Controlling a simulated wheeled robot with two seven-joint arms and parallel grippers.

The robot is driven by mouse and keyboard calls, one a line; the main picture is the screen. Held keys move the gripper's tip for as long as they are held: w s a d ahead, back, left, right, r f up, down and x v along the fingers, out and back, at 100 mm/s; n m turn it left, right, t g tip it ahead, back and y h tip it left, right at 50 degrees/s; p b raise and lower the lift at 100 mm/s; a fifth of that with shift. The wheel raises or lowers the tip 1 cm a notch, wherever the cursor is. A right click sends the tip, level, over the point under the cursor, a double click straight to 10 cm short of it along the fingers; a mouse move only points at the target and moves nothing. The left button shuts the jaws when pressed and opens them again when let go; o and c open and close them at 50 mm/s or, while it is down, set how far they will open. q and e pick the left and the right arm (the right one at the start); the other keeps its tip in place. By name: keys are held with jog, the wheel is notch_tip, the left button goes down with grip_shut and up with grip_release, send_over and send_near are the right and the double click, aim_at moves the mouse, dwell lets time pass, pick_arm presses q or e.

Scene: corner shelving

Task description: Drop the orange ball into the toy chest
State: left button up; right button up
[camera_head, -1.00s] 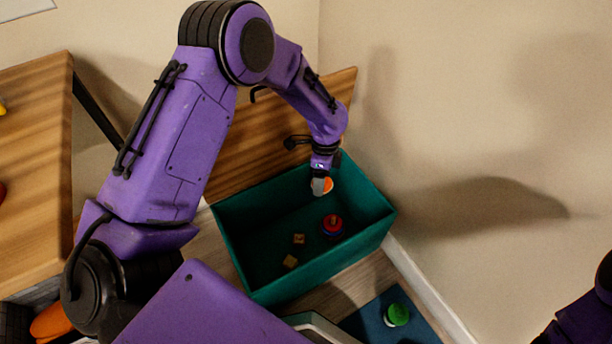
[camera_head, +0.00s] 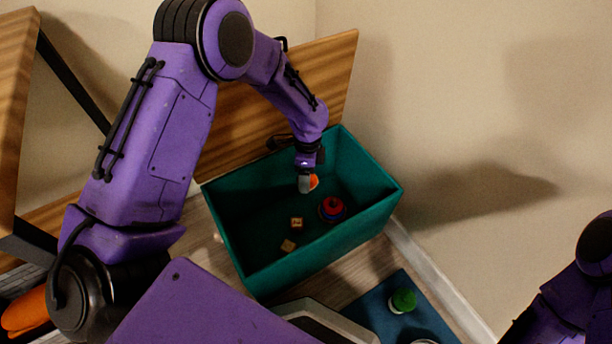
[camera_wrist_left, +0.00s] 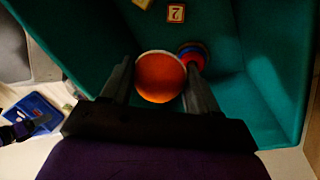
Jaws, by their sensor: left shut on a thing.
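The orange ball (camera_wrist_left: 160,77) is held between the two fingers of my left gripper (camera_wrist_left: 158,88) in the left wrist view. In the head view a sliver of the orange ball (camera_head: 314,181) shows beside my left gripper (camera_head: 305,183). The teal toy chest (camera_head: 300,267) stands open on the floor, its wooden lid (camera_head: 230,122) raised behind it. The ball and gripper appear over the chest's opening; their exact height above its floor is hard to tell.
In the chest are a red and blue round toy (camera_head: 332,208) and small wooden blocks (camera_head: 289,245). A green-topped thing (camera_head: 402,301) is on a blue mat (camera_head: 385,320) in front. A wooden shelf (camera_head: 14,90) stands left; walls meet behind the chest.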

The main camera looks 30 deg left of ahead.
pick_arm(q)
jog(key=shift+f+b, duration=0.3)
jog(key=shift+f, duration=0.45)
jog(key=shift+r, duration=0.1)
pick_arm(e)
jog(key=shift+f, duration=0.75)
pick_arm(q)
jog(key=o, duration=1.1)
jog(key=shift+o, duration=0.2)
jog(key=shift+r, duration=0.1)
pick_arm(e)
jog(key=shift+r, duration=0.1)
pick_arm(q)
jog(key=r+p, duration=0.1)
jog(key=r, duration=0.2)
jog(key=w+r+p, duration=0.1)
jog(key=r+p, duration=0.1)
jog(key=r, duration=0.2)
jog(key=r+p, duration=0.1)
jog(key=r, duration=0.2)
jog(key=shift+w+a+r+p, duration=0.15)
jog(key=shift+w+a+p, duration=0.2)
jog(key=shift+w, duration=0.05)
pick_arm(e)
notch_tip(320, 180, up, 4)
jog(key=shift+r, duration=0.1)
